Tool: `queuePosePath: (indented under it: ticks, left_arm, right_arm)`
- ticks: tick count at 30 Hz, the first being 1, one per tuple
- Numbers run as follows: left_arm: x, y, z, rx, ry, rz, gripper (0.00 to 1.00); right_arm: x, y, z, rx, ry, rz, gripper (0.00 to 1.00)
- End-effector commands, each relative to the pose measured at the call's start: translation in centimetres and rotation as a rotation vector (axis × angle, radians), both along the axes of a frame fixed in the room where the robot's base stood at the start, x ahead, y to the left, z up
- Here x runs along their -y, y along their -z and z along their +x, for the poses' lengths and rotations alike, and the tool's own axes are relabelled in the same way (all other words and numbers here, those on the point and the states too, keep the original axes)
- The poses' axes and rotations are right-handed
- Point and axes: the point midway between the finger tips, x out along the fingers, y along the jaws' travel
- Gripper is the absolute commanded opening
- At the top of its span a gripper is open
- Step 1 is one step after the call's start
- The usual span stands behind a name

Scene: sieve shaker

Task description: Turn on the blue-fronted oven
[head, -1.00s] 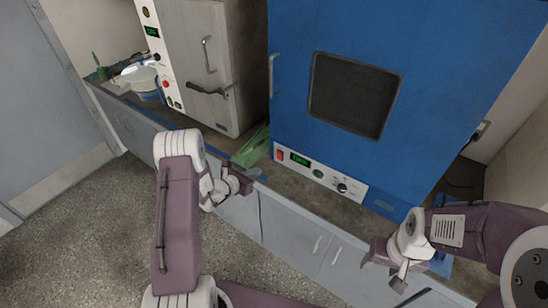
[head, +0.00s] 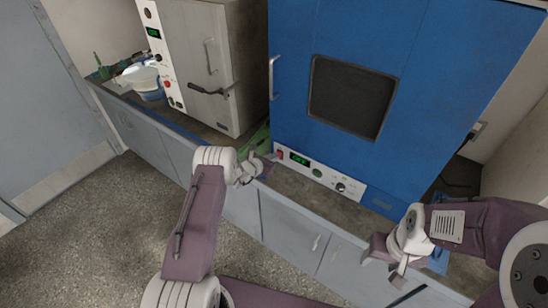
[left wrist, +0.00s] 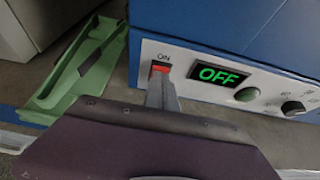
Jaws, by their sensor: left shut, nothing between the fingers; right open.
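The blue-fronted oven (head: 430,90) stands on the counter, its door with a dark window closed. My left gripper (head: 274,158) is shut and empty, at the panel's left end. In the left wrist view its fingertips (left wrist: 159,82) overlap the lower edge of the red switch; contact cannot be told. My right gripper (head: 383,270) is open and empty, in front of the counter.
A grey oven (head: 205,60) with its own panel stands to the left. A green tray-like object (left wrist: 80,75) lies between the ovens. The floor (head: 100,230) at left is clear.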

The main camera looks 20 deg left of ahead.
Motion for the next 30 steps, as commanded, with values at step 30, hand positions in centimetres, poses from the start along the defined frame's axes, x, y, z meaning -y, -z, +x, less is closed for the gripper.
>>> queuePosePath:
  ticks: [30]
  left_arm:
    - [0.3,-1.9,0.5,-0.061,0.006,0.017,0.00]
  right_arm:
    - [0.0,-0.3,0.0,0.000,0.000,0.000,0.56]
